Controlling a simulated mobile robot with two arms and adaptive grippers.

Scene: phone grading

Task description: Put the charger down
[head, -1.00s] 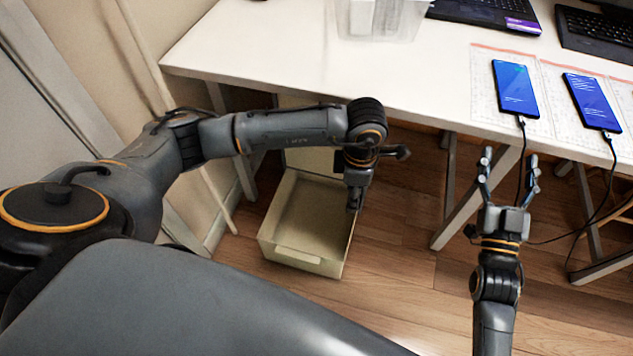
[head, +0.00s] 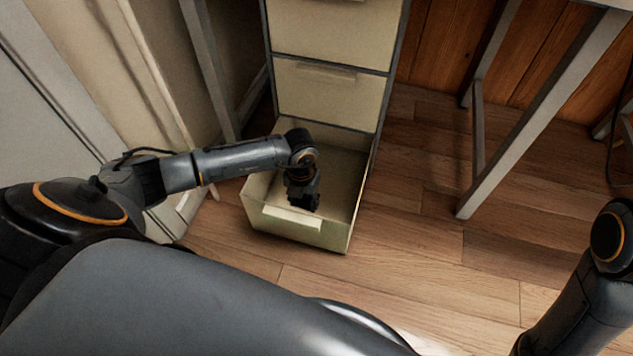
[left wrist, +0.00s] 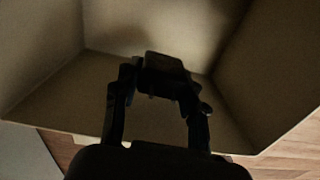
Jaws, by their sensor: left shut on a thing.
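My left gripper (head: 303,202) points down into the open bottom drawer (head: 347,205) of a cream cabinet. In the left wrist view my left gripper (left wrist: 164,84) is shut on a small dark block, the charger (left wrist: 165,63), held between its fingertips. The drawer's floor and walls (left wrist: 120,28) surround it there. The picture is dim, and I cannot tell whether the charger touches the drawer floor. In the head view the charger is not distinguishable from the dark gripper. Only part of my right arm shows at the lower right; its gripper is out of view.
Closed drawers (head: 330,95) of the cabinet rise right behind the open one. Table legs (head: 530,110) stand at the right, and a wall with a pale panel is at the left. The wooden floor (head: 430,240) right of the drawer is clear.

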